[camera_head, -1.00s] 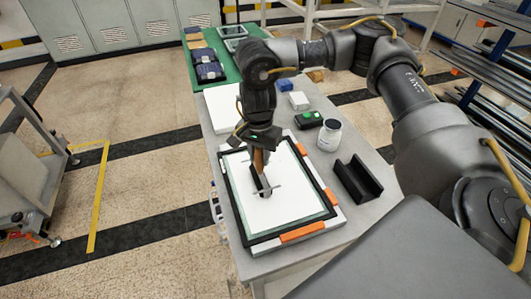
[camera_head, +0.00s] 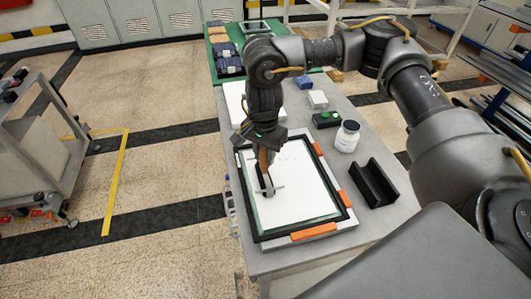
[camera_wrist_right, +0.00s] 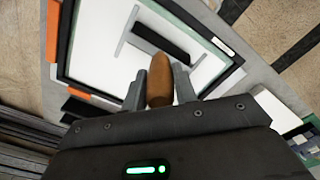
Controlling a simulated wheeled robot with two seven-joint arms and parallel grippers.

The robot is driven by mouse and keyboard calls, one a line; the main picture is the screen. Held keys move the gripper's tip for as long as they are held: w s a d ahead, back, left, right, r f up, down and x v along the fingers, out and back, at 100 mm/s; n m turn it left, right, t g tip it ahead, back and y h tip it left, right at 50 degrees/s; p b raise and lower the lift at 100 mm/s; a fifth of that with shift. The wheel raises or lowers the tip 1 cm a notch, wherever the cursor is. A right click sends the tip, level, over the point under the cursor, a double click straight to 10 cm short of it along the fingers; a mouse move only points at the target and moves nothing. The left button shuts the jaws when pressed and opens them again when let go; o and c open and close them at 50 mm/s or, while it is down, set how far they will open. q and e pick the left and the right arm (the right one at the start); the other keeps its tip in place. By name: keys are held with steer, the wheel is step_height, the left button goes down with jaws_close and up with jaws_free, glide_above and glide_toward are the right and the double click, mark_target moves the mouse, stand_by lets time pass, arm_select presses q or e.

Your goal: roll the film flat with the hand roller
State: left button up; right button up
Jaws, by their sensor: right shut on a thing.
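My right gripper (camera_head: 264,152) is shut on the brown wooden handle of the hand roller, and the handle (camera_wrist_right: 159,80) shows between its two fingers in the right wrist view. The roller's dark cylinder (camera_wrist_right: 160,43) and thin metal frame (camera_head: 272,188) are at the film, on the left part of it. I cannot tell whether the cylinder presses on it. The white film sheet (camera_head: 300,195) lies inside a black frame (camera_head: 246,207) with a pale green border, on a white board with orange clips. My left gripper is not in view.
A black V-shaped holder (camera_head: 374,184), a white jar (camera_head: 347,136) and a black box with a green button (camera_head: 326,119) stand right of the frame. Blue packs (camera_head: 229,63) lie on a green mat at the back. A cart (camera_head: 45,140) stands at left.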

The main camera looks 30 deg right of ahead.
steer(key=shift+r+p, duration=2.2)
steer(key=shift+r, duration=0.4)
